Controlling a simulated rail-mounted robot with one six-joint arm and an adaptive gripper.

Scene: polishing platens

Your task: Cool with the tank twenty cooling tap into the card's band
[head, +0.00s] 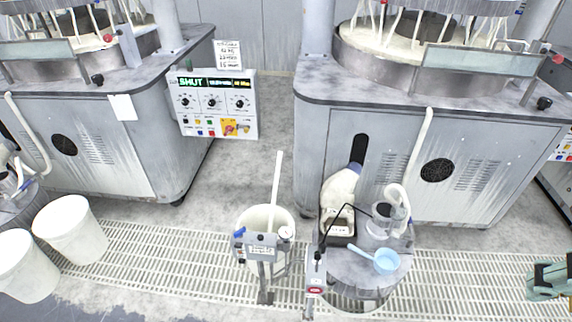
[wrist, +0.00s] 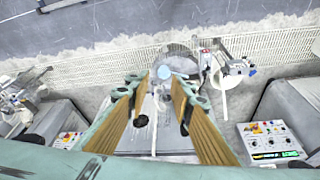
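A white tank (head: 251,217) stands on the floor grating between the two machines, with a pale stick leaning in it. A small grey stand (head: 264,247) with a label plate is at its front; a blue handle (head: 239,232) is on the stand's left and a white round knob (head: 286,232) on its right. The label is too small to read. A white card (head: 228,54) with several printed lines stands above the control panel; its band is not surely legible. My gripper (wrist: 158,84) is open and empty, fingers spread. Its teal part (head: 548,280) shows at the head view's right edge, away from the tank.
A control panel (head: 214,105) displays "SHUT". White buckets (head: 70,228) stand at left.

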